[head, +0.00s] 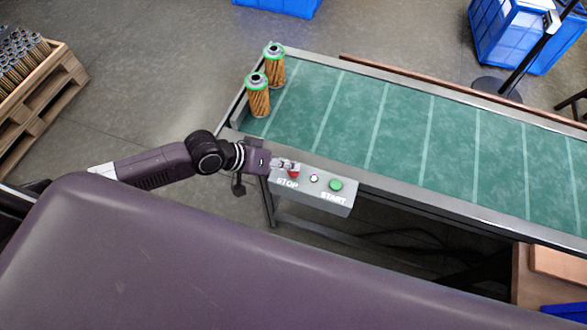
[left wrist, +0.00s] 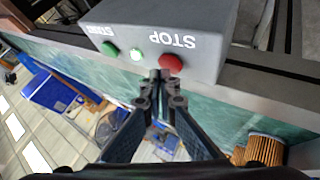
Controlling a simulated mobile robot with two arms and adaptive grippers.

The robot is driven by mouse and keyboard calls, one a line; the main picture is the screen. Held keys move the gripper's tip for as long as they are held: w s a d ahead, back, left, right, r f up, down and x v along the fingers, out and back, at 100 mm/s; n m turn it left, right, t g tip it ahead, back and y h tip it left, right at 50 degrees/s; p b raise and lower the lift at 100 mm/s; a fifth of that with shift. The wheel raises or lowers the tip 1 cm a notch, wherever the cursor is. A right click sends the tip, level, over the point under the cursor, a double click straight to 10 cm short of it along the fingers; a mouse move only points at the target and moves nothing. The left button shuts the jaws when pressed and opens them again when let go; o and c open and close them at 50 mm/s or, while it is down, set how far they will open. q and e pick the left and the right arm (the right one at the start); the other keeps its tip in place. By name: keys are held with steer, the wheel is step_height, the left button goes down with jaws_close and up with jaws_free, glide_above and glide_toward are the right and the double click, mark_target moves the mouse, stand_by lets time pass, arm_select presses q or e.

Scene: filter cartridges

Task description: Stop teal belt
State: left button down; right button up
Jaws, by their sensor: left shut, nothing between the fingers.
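The teal belt (head: 385,125) runs from the upper left to the right edge in the head view. The grey control box (head: 325,198) is on its near side, with a red STOP button (head: 293,174), a small pale lamp (head: 314,178) and a green START button (head: 336,185). My left gripper (head: 286,163) is shut and empty right at the STOP button. In the left wrist view its closed fingertips (left wrist: 160,76) overlap the edge of the red button (left wrist: 172,63); I cannot tell whether they touch it. My right gripper is not in view.
Two orange filter cartridges with green rims (head: 258,97) (head: 274,66) stand at the belt's left end. A wooden pallet crate (head: 45,105) of cartridges is at far left. Blue bins (head: 505,38) stand behind the belt. A brown box (head: 530,275) is at lower right.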

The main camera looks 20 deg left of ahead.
arm_select(q)
steer(key=shift+f, duration=0.5)
stand_by(0.5)
steer(key=shift+r+p, duration=0.8)
steer(key=shift+r, duration=0.1)
step_height(320, 180, up, 5)
steer(key=p, duration=0.5)
stand_by(0.6)
